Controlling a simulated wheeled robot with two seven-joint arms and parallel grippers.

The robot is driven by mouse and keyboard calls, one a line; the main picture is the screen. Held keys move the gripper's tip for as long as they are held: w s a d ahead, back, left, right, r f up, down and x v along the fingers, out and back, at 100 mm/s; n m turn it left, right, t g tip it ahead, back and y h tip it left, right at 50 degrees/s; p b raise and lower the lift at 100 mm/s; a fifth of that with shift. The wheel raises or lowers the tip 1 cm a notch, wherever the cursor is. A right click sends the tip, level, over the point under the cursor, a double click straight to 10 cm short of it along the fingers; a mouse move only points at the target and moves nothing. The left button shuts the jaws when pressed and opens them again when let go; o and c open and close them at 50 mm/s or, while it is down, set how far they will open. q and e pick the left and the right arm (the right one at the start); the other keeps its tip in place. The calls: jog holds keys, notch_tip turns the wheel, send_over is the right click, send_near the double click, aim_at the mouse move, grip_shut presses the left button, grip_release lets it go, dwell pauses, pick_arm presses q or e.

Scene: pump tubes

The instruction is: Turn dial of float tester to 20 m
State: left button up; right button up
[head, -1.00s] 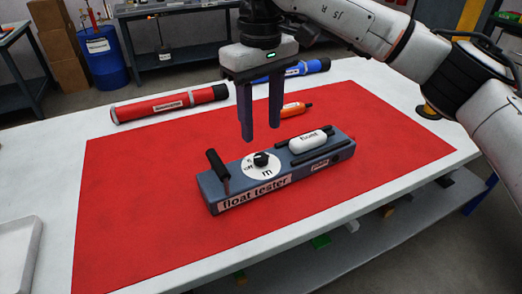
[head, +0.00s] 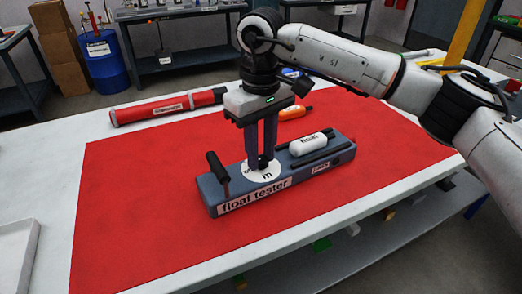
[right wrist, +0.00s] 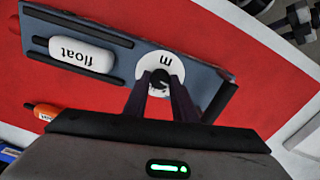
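The float tester (head: 300,179) is a blue-grey box lying on the red mat, with a black handle at its left end. Its round white dial (head: 266,176) carries an "m" mark and a small black knob; the dial also shows in the right wrist view (right wrist: 173,62). My right gripper (head: 262,166) points straight down over the dial. Its fingers are close together, one on each side of the knob (right wrist: 159,82), and appear shut on it. The fingers hide most of the knob and part of the scale, so the pointer's reading cannot be seen. My left gripper is not in view.
A white float (head: 311,143) rests between black rails on the tester's right half. Behind lie a red tube (head: 165,107), an orange float (head: 293,113) and a partly hidden blue tube (head: 291,73). A white tray (head: 17,255) stands at the left. The front mat is clear.

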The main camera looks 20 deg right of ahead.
jog(key=shift+c, duration=0.5)
jog(key=shift+m, duration=0.7)
jog(key=m+p, duration=0.1)
jog(key=m, duration=0.4)
jog(key=shift+r, duration=0.1)
jog(key=m, duration=1.3)
jog(key=shift+m+p, duration=0.3)
jog(key=m, duration=0.3)
jog(key=shift+m, duration=1.8)
